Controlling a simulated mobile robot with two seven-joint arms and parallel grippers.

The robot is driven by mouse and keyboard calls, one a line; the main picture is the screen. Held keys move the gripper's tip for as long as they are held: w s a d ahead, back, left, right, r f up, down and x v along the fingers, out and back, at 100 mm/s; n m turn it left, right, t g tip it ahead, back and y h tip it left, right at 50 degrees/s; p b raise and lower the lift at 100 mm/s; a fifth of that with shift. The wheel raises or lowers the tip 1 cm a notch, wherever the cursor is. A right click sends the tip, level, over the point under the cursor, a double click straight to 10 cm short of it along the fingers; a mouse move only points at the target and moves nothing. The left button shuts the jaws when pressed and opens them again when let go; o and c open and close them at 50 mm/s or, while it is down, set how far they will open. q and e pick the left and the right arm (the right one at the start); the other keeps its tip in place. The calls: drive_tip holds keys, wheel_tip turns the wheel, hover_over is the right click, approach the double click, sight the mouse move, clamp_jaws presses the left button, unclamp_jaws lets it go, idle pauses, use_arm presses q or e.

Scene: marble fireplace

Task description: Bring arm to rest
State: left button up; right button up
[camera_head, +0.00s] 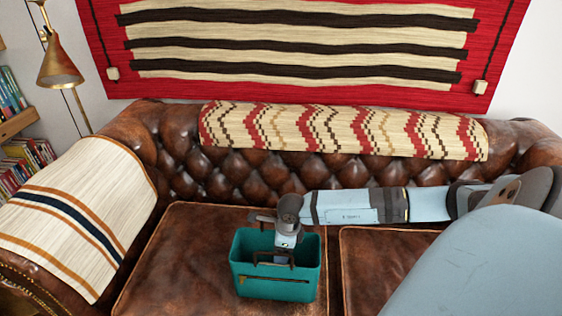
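My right arm comes in from the right and reaches across the front of the sofa. Its gripper (281,257) points down at the opening of a teal bag (275,288) with dark handles. The gripper is small here and its fingertips are partly hidden by the bag's rim and handle, so I cannot tell whether it is open or shut on the handle. The bag stands upright on the left seat cushion. My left gripper is not in view.
A brown tufted leather sofa (190,245) fills the lower view. A patterned throw (340,132) lies on its backrest and a striped blanket (75,215) on its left arm. A brass lamp (59,67) and shelved books (25,155) stand at left. A red striped hanging (300,92) covers the wall.

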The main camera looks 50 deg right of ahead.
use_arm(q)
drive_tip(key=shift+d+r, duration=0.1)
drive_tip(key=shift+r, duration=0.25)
